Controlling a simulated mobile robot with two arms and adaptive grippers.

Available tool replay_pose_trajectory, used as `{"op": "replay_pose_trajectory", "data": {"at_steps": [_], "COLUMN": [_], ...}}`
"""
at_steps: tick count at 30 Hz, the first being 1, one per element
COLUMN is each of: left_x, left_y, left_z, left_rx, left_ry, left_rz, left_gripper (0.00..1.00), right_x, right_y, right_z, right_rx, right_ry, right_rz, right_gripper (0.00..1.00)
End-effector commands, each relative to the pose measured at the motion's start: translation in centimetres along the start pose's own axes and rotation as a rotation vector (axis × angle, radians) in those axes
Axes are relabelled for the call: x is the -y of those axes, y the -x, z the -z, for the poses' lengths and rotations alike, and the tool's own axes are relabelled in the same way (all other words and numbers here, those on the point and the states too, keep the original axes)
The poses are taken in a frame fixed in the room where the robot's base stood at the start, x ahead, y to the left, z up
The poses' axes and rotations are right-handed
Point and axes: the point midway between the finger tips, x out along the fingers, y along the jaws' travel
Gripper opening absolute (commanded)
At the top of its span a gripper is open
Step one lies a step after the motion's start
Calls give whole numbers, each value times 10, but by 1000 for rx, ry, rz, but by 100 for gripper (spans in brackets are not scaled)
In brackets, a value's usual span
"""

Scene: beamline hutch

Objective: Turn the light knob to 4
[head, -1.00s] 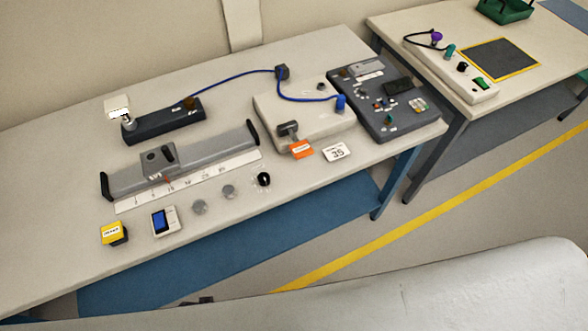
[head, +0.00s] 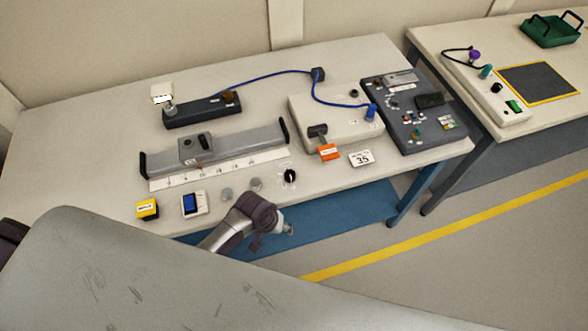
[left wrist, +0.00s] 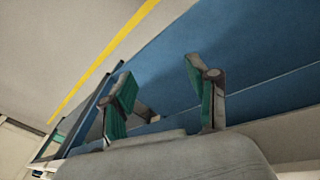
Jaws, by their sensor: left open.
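A black knob (head: 290,176) with small marks around it sits near the front edge of the table, right of two grey discs; I take it for the light knob. Its setting is too small to read. One of my arms reaches up in front of the table edge in the head view, with its dark wrist and end (head: 286,229) below the knob and apart from it. In the left wrist view my left gripper (left wrist: 164,95) is open and empty, its green-padded fingers spread before the blue shelf. My right gripper is not in view.
A yellow box (head: 147,209) and a blue-screened device (head: 194,203) stand left of the discs (head: 256,184). Behind is a grey rail (head: 225,150) with a scale. An orange tag (head: 328,152) and a card reading 35 (head: 361,158) lie to the right.

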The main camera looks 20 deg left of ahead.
Motion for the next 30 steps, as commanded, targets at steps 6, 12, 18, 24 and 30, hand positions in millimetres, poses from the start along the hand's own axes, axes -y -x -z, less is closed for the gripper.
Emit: {"op": "replay_pose_trajectory", "data": {"at_steps": [6,12,18,24,30], "left_x": [-36,-62,-69,-61,-52], "left_y": [57,104,135,179,204], "left_z": [36,64,105,150,171], "left_rx": [14,53,86,100,93], "left_ry": [62,142,298,515,655], "left_rz": [-30,-26,35,153,229], "left_gripper": [60,60,60,60,60], "right_x": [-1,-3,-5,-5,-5], "right_y": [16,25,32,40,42], "right_z": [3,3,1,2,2], "right_rx": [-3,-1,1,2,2], "right_ry": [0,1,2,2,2], "right_rz": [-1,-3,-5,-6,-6], "right_gripper": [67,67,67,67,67]}}
